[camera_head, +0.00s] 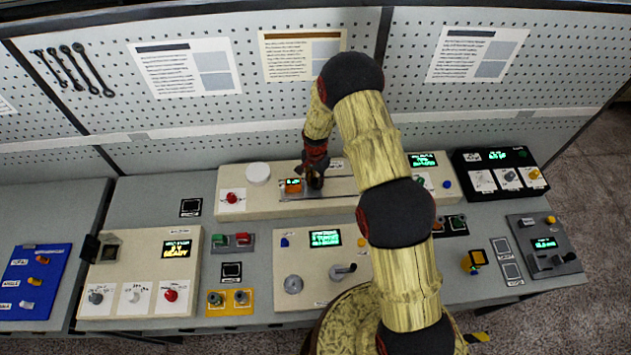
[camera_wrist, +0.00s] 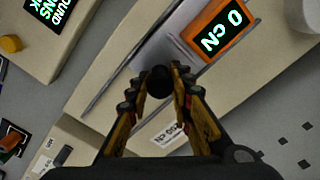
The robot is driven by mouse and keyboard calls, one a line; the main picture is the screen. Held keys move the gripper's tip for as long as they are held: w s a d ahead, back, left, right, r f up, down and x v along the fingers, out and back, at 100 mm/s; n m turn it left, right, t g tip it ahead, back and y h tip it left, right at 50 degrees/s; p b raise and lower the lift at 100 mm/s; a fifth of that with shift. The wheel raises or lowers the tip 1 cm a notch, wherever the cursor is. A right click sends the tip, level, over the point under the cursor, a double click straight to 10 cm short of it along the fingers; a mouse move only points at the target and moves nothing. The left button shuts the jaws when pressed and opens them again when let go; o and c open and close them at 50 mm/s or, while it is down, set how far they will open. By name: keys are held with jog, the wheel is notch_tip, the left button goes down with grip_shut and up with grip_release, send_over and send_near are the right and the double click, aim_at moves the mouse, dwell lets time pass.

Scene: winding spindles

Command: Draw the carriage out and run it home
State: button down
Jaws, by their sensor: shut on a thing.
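The carriage is a small grey plate with an orange-framed display (camera_head: 293,186) on the long beige unit at the back of the bench. In the wrist view the display (camera_wrist: 215,32) reads "0 cN". A dark round knob (camera_wrist: 159,76) stands by the display, between my fingertips. My gripper (camera_head: 315,180) is over the carriage, shut on this knob, and it also shows in the wrist view (camera_wrist: 158,92). A grey slot or rail (camera_head: 340,187) runs to the right from the carriage. My fingers hide part of the carriage in the head view.
The beige unit also bears a red button (camera_head: 232,197), a white round cap (camera_head: 258,173) and a green display (camera_head: 422,160). A beige panel with a crank (camera_head: 343,272) stands in front. A pegboard (camera_head: 230,115) rises behind. My arm covers part of the right side.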

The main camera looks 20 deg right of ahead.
jog(key=d+b, duration=0.1)
jog(key=d, duration=0.2)
jog(key=s+d+b, duration=0.1)
jog(key=d+b, duration=0.1)
jog(key=d, duration=0.2)
jog(key=s+d+b, duration=0.1)
jog(key=d, duration=0.2)
jog(key=shift+d, duration=0.15)
jog(key=c, duration=1.8)
grip_release()
jog(key=shift+r, duration=0.1)
notch_tip(320, 180, up, 12)
jog(key=shift+f, duration=0.1)
